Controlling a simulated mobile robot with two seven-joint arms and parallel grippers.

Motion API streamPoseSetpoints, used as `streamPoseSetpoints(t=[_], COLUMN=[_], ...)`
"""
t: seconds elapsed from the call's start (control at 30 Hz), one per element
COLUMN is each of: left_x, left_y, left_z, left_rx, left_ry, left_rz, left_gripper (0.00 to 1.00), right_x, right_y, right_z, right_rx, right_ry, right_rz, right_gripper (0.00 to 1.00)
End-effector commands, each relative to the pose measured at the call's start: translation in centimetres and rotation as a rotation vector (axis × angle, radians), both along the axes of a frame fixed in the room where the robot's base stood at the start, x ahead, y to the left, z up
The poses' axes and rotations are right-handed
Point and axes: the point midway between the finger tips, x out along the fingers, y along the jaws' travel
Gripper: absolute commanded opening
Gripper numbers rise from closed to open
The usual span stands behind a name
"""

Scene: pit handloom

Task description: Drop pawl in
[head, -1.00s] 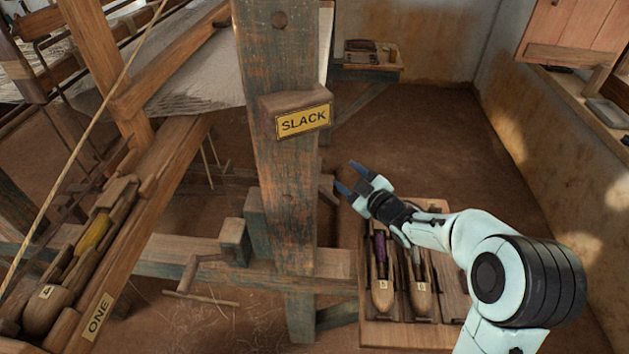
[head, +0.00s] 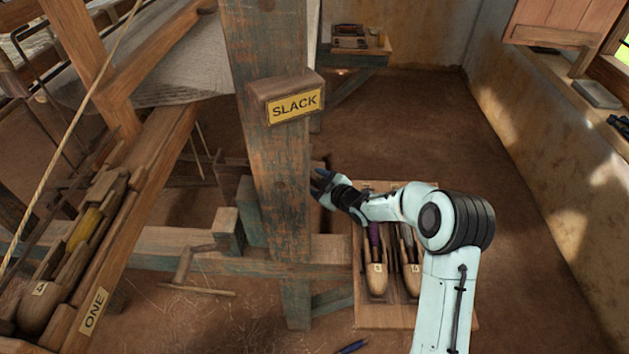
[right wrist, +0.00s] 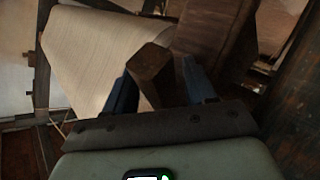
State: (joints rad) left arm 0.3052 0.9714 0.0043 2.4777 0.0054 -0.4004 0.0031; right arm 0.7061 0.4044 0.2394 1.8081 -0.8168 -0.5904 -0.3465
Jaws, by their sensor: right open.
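My right gripper (head: 320,185) is open beside the right side of the big upright post (head: 280,185), below its SLACK sign. In the right wrist view a dark wooden bar with a blunt end (right wrist: 150,65) shows between the two blue fingers of my right gripper (right wrist: 155,85). It may be the pawl, but I cannot tell for sure. The fingers stand apart with gaps beside the bar. In the head view the post and gripper mostly hide this spot. A blue tip (head: 351,347) at the bottom edge looks like part of my left gripper; its jaws are not readable.
A wooden tray with shuttles (head: 375,317) lies under my right arm. The slanted beam marked ONE (head: 140,205) holds a shuttle at left. A white cloth (head: 185,70) is stretched behind the post. The floor at right is clear.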

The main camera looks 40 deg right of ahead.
Motion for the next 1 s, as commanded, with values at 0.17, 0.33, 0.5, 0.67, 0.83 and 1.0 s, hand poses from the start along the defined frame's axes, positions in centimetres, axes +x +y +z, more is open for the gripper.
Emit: streamPoseSetpoints(t=[0.17, 0.33, 0.5, 0.67, 0.83, 1.0], left_x=[0.0, 0.0, 0.0, 0.0, -0.2, -0.3], left_y=[0.0, 0.0, 0.0, 0.0, 0.0, 0.0], left_z=[0.0, 0.0, 0.0, 0.0, 0.8, 2.6], left_rx=[0.000, 0.000, 0.000, 0.000, -0.001, -0.004], left_ry=[0.000, 0.000, 0.000, 0.000, 0.009, 0.022], left_rz=[0.000, 0.000, 0.000, 0.000, -0.003, -0.006], left_gripper=[0.00, 0.00, 0.00, 0.00, 0.00, 0.00], right_x=[0.8, 0.9, 0.8, 0.8, 0.4, -0.7], right_y=[0.0, 0.0, 0.0, 0.0, -0.5, -1.8], right_z=[-0.3, -0.3, -0.3, -0.3, 1.3, 4.4], right_rx=[0.000, 0.000, 0.000, 0.000, -0.063, -0.213], right_ry=[0.000, -0.001, -0.001, 0.000, 0.047, 0.172], right_rz=[0.000, -0.001, -0.001, -0.001, 0.001, 0.000], right_gripper=[0.55, 0.55, 0.23, 0.00, 0.00, 0.00])
